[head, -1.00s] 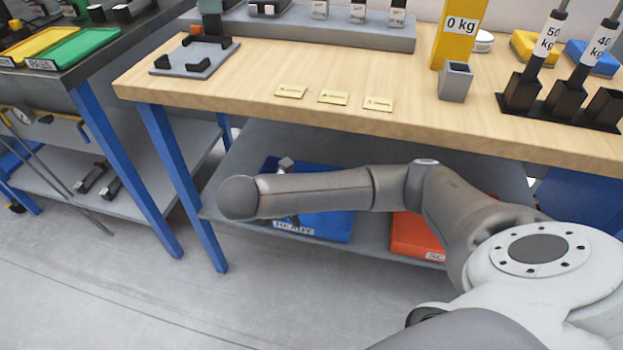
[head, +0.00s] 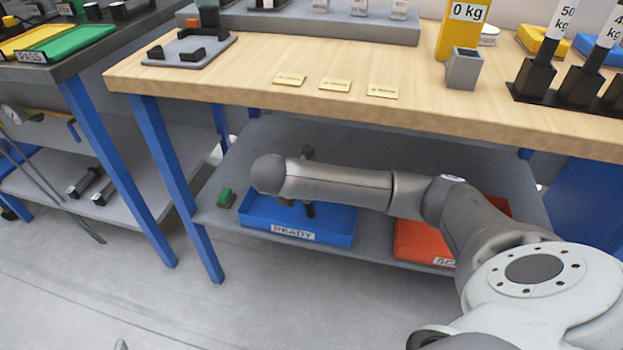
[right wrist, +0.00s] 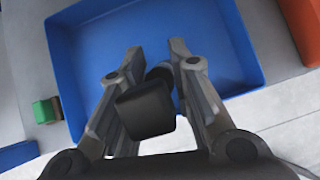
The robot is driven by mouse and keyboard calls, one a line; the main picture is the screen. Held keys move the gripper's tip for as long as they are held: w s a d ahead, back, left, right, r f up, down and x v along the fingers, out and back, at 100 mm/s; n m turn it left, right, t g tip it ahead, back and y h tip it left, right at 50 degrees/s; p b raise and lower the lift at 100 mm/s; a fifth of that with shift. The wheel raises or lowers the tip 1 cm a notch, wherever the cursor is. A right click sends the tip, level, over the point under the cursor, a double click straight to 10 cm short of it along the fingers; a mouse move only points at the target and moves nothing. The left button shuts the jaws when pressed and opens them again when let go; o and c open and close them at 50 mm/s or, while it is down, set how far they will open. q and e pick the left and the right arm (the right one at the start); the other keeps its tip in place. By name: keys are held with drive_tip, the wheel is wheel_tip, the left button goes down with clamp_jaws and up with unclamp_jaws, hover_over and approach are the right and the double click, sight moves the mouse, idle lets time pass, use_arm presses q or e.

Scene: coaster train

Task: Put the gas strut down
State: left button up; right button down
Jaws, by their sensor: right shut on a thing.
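In the right wrist view my right gripper (right wrist: 153,75) is shut on a dark piece, which I take to be the gas strut (right wrist: 146,108). Its black block-like end faces the camera, and a dark round part shows between the fingers. The gripper is over the blue READY bin (right wrist: 80,65); I cannot tell whether the strut touches the bin floor. In the head view the blue bin (head: 345,226) stands on the lower shelf under the wooden bench. My right arm hides most of the gripper and strut there. My left gripper is not clearly in view.
A red bin (head: 410,240) stands right of the blue one. A small green block (head: 226,196) lies on the shelf to its left. The wooden bench top (head: 240,85) is above, with a blue leg (head: 180,190) at left. Bare shelf surrounds the bins.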

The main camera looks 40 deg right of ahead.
drive_tip(key=shift+w+d+r+y, duration=0.3)
drive_tip(key=shift+w+d, duration=0.1)
drive_tip(key=shift+d, duration=0.25)
use_arm(q)
drive_tip(key=w+r+t, duration=0.1)
drive_tip(key=w+d+r+t+b, duration=0.1)
drive_tip(key=r, duration=0.1)
drive_tip(key=shift+w+d+r+h, duration=0.1)
drive_tip(key=shift+w+r+h, duration=0.05)
drive_tip(key=shift+r+h, duration=0.2)
use_arm(e)
drive_tip(key=d+y, duration=0.1)
drive_tip(key=w+d+g+y, duration=0.1)
drive_tip(key=shift+w+d+g, duration=0.3)
drive_tip(key=shift+f, duration=0.1)
drive_tip(key=c, duration=1.3)
unclamp_jaws()
